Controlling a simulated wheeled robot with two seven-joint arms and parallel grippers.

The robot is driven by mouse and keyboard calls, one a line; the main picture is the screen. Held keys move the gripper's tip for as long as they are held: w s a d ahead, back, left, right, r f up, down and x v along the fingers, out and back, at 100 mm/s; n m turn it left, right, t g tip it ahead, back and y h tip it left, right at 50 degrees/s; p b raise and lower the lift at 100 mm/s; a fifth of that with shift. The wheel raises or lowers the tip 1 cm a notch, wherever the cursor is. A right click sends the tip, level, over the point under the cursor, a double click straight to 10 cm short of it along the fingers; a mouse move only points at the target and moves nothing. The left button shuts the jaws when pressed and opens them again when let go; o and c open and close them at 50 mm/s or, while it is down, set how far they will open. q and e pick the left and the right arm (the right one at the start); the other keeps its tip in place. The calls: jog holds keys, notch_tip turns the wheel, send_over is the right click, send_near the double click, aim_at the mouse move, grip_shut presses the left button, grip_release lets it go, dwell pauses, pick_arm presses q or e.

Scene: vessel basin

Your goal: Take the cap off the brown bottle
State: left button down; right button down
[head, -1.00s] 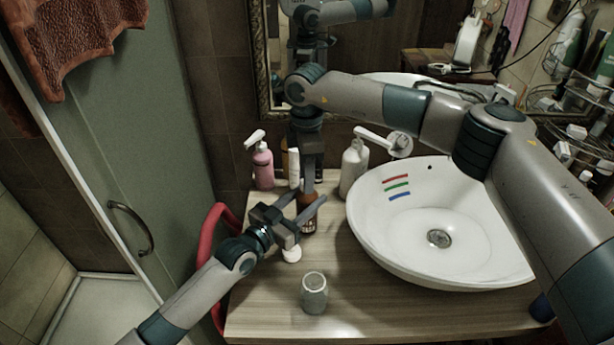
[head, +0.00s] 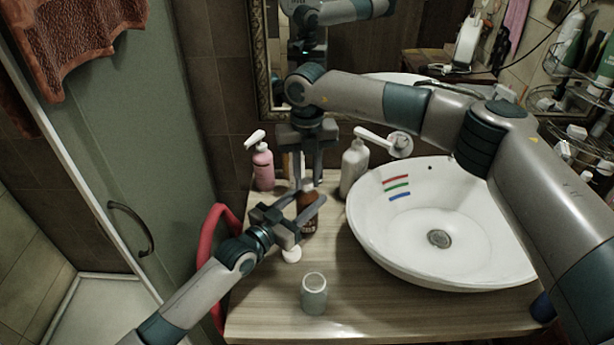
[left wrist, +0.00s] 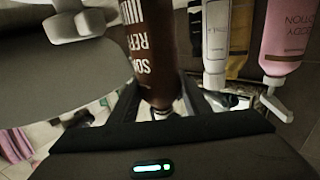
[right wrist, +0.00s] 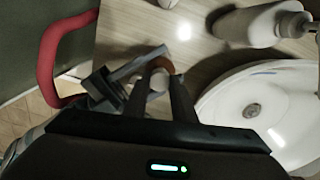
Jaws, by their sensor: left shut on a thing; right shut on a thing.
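The brown bottle (head: 307,202) stands upright on the wooden counter, left of the basin. It fills the upper middle of the left wrist view (left wrist: 150,50), with light lettering on it. My left gripper (head: 309,206) is shut around the bottle's body from the front left. My right gripper (head: 307,184) points down from above and is shut on the white cap (right wrist: 160,80) at the bottle's top. The cap is mostly hidden by the fingers in the head view. I cannot tell whether it is loose on the neck.
A pink pump bottle (head: 263,168) and a white pump bottle (head: 354,170) stand behind on either side. A white tube (left wrist: 216,40) stands close behind. The basin (head: 470,262) lies right; the front counter is mostly clear.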

jog(key=n, duration=0.7)
jog(key=shift+n, duration=0.3)
jog(key=n, duration=0.9)
jog(key=shift+r, duration=0.1)
jog(key=n, duration=0.8)
jog(key=shift+n, duration=0.4)
jog(key=n, duration=0.4)
jog(key=shift+n, duration=0.3)
jog(key=n, duration=0.4)
jog(key=shift+r, duration=0.5)
